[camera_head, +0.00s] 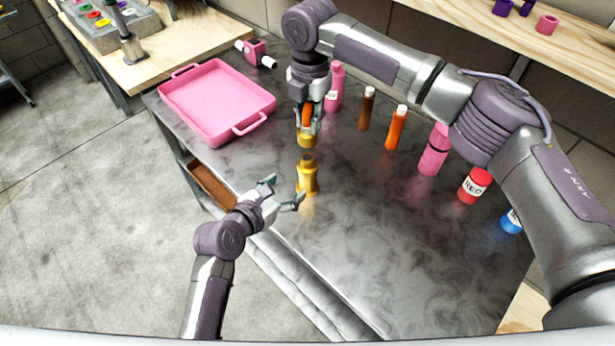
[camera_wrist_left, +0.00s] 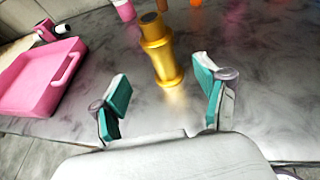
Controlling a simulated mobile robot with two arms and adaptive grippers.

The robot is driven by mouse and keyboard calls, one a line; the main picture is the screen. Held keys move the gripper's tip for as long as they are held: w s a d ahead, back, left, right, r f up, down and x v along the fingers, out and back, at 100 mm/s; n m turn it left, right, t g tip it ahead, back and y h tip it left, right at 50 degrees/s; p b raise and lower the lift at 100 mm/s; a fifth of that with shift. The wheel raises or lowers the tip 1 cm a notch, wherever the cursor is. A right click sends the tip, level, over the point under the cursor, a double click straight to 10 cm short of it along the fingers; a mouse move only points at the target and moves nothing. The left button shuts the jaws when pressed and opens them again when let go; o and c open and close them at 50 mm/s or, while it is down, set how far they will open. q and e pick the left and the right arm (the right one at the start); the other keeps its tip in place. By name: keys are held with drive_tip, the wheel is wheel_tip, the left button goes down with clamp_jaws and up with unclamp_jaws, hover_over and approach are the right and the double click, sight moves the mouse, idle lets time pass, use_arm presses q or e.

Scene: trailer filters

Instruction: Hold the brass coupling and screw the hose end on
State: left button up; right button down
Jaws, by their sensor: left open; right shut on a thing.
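The brass coupling (camera_head: 307,177) stands upright on the dark metal bench top, with a dark opening on top. My left gripper (camera_head: 284,191) is open and low beside it. In the left wrist view the coupling (camera_wrist_left: 158,50) stands ahead between the two spread teal finger pads, and no contact shows. My right gripper (camera_head: 306,126) points down and is shut on the orange hose end, whose brass nut (camera_head: 306,141) hangs below the fingers. In the head view the nut appears just above the coupling, with a gap between them.
A pink tray (camera_head: 262,119) lies at the bench's left side, with a pink tool (camera_head: 258,53) behind it. Several bottles stand along the back and right, including an orange one (camera_head: 396,128) and a red one (camera_head: 474,186). The bench front is clear.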

sight(303, 175)
use_arm(q)
drive_tip(key=x, duration=1)
drive_tip(key=shift+w+d+f, duration=0.2)
drive_tip(key=shift+w, duration=0.05)
clamp_jaws()
